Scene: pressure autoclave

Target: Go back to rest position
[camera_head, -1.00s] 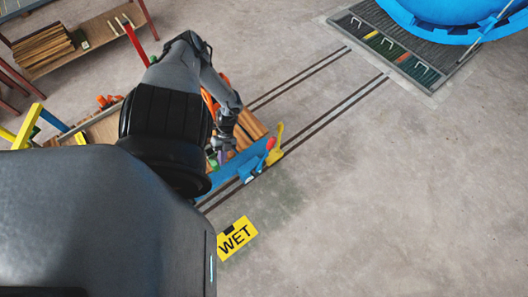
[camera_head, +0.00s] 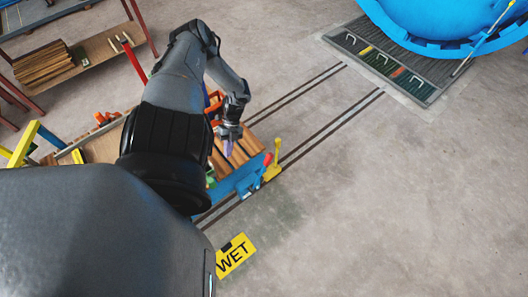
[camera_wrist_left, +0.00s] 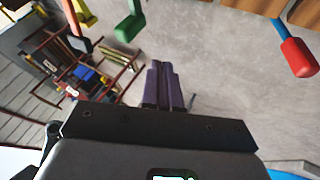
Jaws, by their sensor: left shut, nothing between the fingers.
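My left gripper (camera_head: 228,147) hangs above the wood-loaded cart in the head view, its purple-grey fingers pointing down. In the left wrist view the two fingers (camera_wrist_left: 163,88) lie side by side, shut, with nothing held. My right gripper is in neither view. The cart (camera_head: 240,180) has a blue end and carries brown wooden boards (camera_head: 245,148). A lever with a red grip (camera_head: 268,159) and a yellow lever (camera_head: 274,165) stand at its end; the red grip also shows in the left wrist view (camera_wrist_left: 299,57).
Floor rails (camera_head: 330,127) run from the cart to a grated pit (camera_head: 385,65) below the blue autoclave (camera_head: 440,15). A yellow WET sign (camera_head: 235,256) lies in front of the cart. Shelving with boards (camera_head: 50,65) stands at the upper left. The floor at right is clear.

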